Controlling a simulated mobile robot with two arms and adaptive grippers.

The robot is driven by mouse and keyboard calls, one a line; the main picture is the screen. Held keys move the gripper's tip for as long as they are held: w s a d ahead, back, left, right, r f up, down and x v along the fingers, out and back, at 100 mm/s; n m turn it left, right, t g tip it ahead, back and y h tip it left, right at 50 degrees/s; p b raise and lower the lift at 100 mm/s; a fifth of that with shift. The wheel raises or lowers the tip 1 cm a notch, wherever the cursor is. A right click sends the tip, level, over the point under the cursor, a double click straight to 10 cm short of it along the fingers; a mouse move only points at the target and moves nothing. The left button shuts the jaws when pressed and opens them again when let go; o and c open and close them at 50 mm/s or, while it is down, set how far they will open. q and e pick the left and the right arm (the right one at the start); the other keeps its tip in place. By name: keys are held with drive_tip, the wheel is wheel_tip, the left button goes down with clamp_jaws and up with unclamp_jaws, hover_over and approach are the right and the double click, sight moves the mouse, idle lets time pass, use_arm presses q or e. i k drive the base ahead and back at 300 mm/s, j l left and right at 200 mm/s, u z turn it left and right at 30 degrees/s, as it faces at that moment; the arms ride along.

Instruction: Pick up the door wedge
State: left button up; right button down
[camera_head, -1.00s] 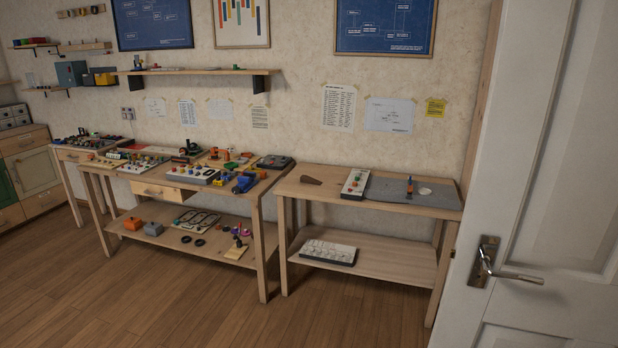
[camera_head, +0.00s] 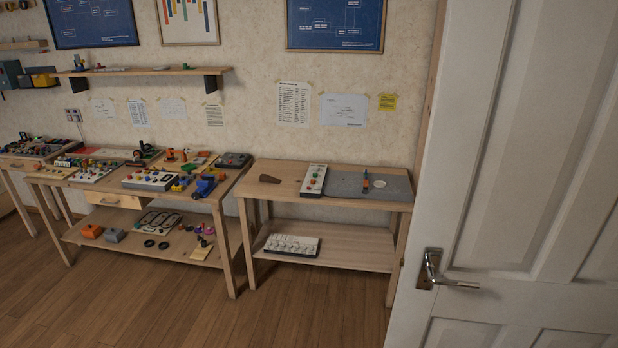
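A small dark brown wedge-shaped piece, which looks like the door wedge (camera_head: 270,179), lies on the left part of the right-hand wooden table (camera_head: 285,188). It lies flat, apart from the white control panel (camera_head: 313,180) to its right. Neither of my grippers shows in the head view.
A white door (camera_head: 510,180) with a metal handle (camera_head: 440,270) fills the right side. A grey mat (camera_head: 345,185) with small items covers the table's right part. A cluttered workbench (camera_head: 225,190) stands to the left. The wooden floor (camera_head: 290,315) in front is clear.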

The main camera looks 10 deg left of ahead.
sight(265, 178)
drive_tip(key=i+j+z, duration=0.4)
drive_tip(key=j, duration=0.15)
drive_tip(key=i+j+z, duration=0.25)
drive_tip(key=j+z, duration=0.2)
drive_tip(key=j, duration=0.25)
drive_tip(key=i, duration=0.05)
